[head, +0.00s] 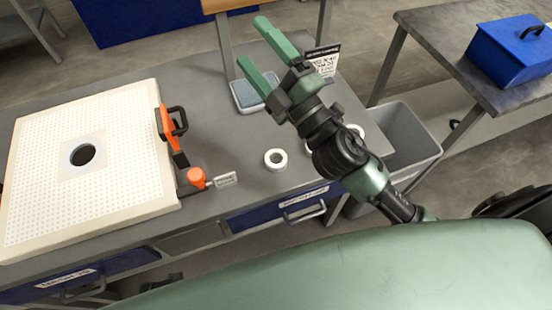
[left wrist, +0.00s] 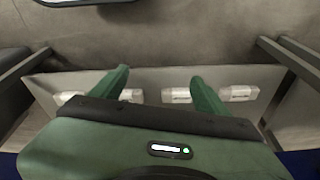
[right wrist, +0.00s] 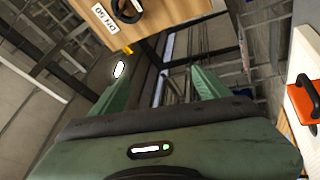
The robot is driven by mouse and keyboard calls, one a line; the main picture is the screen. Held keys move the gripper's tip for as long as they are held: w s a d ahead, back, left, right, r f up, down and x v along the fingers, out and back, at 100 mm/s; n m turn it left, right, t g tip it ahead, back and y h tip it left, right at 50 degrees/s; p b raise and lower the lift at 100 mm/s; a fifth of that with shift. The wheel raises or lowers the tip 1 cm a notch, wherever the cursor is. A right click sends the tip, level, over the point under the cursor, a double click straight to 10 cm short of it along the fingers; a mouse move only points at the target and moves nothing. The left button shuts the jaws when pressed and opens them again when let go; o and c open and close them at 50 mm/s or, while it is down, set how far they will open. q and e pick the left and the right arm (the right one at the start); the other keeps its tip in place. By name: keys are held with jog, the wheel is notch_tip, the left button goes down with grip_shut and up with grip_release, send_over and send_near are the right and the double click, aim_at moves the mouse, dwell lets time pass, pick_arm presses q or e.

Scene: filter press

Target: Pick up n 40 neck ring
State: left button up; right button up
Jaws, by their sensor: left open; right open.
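A white ring (head: 275,159) lies flat on the grey bench, left of my right arm. Another white ring (head: 356,131) shows partly from behind that arm near the bench's right edge; more pale rim by the arm is mostly hidden. I cannot tell from their looks which is the N 40 neck ring. My right gripper (head: 252,42) is open and empty, raised above the back of the bench, pointing away from the rings. In the right wrist view its fingers (right wrist: 160,85) are apart. My left gripper (left wrist: 158,74) is open and empty; it is outside the head view.
A perforated white plate (head: 120,185) with a central hole and an orange clamp (head: 168,135) fills the bench's left. A tray with a blue-grey pad (head: 245,94) and a small sign (head: 322,62) are behind. A grey bin (head: 405,145) stands right; a blue box (head: 510,52) is on another table.

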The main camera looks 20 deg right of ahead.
jog(key=s+a+r+n+g+y, duration=0.2)
jog(key=s+a+n+g+y, duration=0.3)
jog(key=a+n+g+y, duration=0.7)
jog(key=n+g+h, duration=0.7)
jog(key=n+h, duration=0.9)
jog(key=n, duration=0.2)
send_near(279, 156)
jog(key=a, duration=0.2)
jog(key=x, duration=0.2)
jog(key=p+x, duration=0.1)
jog(key=x, duration=0.1)
jog(key=s+p+x, duration=0.1)
jog(key=x, duration=0.1)
jog(key=shift+f, duration=0.2)
jog(key=shift+f+n, duration=0.3)
jog(key=c, duration=1.5)
pick_arm(q)
jog(key=s+a+f+g, duration=0.1)
jog(key=s+a+f, duration=0.2)
jog(key=s+f, duration=1.3)
jog(key=shift+s+f, duration=0.4)
jog(key=shift+s, duration=0.7)
pick_arm(e)
jog(key=shift+o, duration=0.2)
